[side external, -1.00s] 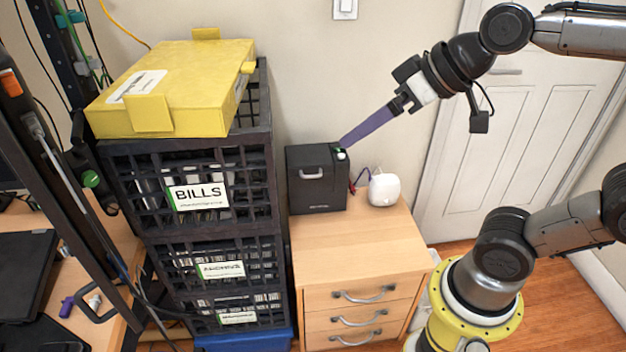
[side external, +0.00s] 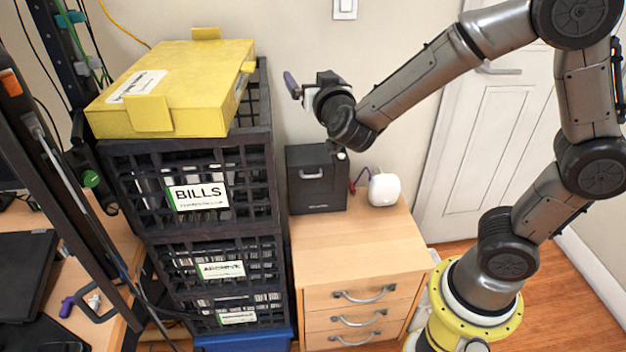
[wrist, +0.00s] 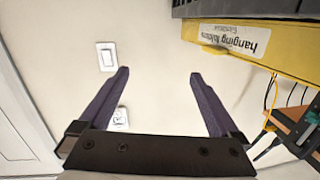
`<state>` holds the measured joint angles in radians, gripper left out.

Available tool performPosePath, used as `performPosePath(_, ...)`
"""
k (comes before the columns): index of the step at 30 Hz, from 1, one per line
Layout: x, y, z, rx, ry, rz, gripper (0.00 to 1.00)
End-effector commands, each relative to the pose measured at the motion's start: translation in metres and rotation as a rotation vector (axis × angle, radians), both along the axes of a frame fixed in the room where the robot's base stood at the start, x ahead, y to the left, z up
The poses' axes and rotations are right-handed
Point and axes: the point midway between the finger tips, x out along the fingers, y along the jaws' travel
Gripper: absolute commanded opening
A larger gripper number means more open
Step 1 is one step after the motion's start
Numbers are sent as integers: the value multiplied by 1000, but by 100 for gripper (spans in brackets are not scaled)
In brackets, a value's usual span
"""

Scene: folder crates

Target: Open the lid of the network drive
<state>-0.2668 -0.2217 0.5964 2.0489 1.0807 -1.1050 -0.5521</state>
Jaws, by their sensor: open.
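The network drive is most likely the black box (side external: 317,188) with a silver handle on its front, standing upright on the wooden drawer unit. Its top looks closed, though my wrist hides part of the top edge. My gripper (side external: 294,84) is above the box, close to the wall, and apart from it. In the wrist view my gripper (wrist: 159,74) shows two purple fingers spread wide with only wall between them. The network drive is not in the wrist view.
The wooden drawer unit (side external: 360,250) also bears a small white device (side external: 383,188) with a cable. To the left, stacked black crates (side external: 190,150) carry a yellow folder box (side external: 170,85), also at the wrist view's upper right (wrist: 230,45). A light switch (wrist: 105,56) is on the wall.

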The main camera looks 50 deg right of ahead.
Motion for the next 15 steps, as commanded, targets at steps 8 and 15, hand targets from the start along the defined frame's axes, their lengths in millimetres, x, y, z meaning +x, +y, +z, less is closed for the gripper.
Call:
performPosePath(8,-16,-17,-75,-103,17,-141,98)
performPosePath(15,-16,-17,-181,-101,14,-140,98)
